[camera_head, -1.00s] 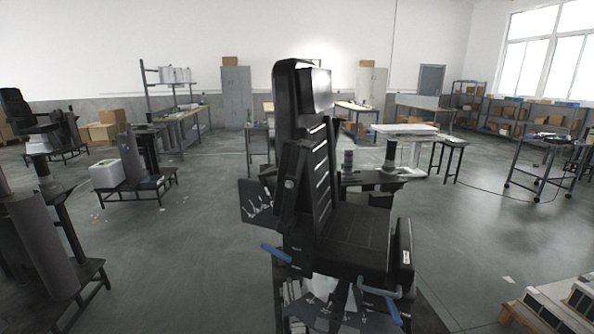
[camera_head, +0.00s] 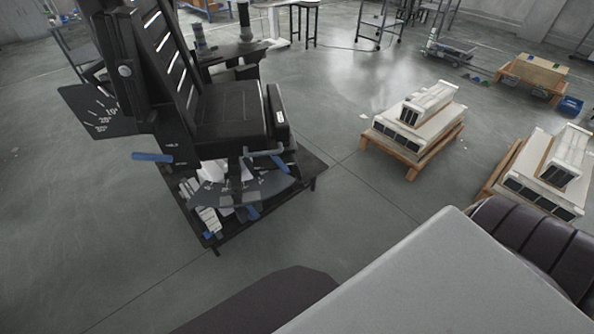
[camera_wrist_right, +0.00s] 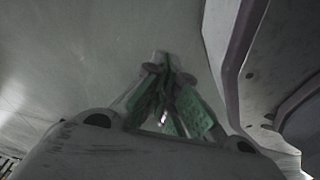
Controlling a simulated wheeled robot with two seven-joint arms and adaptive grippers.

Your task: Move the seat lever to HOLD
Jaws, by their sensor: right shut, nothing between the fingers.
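The black seat (camera_head: 232,112) stands on a dark base at the left in the head view. A blue-handled lever (camera_head: 152,157) sticks out to the left below its backrest, next to a small black plate with white lettering too small to read. A second blue-tipped lever (camera_head: 281,164) is under the seat's front right, and another blue part (camera_head: 252,212) is lower at the base. My right gripper (camera_wrist_right: 176,112), with green finger pads, is shut and empty in the right wrist view. No seat part is recognisable there. My left gripper is not in view.
A dark plate with white markings (camera_head: 98,112) is left of the backrest. Pallets with white stacked units (camera_head: 412,125) and (camera_head: 548,170) stand on the floor at the right. Grey floor is clear between the seat and the pallets.

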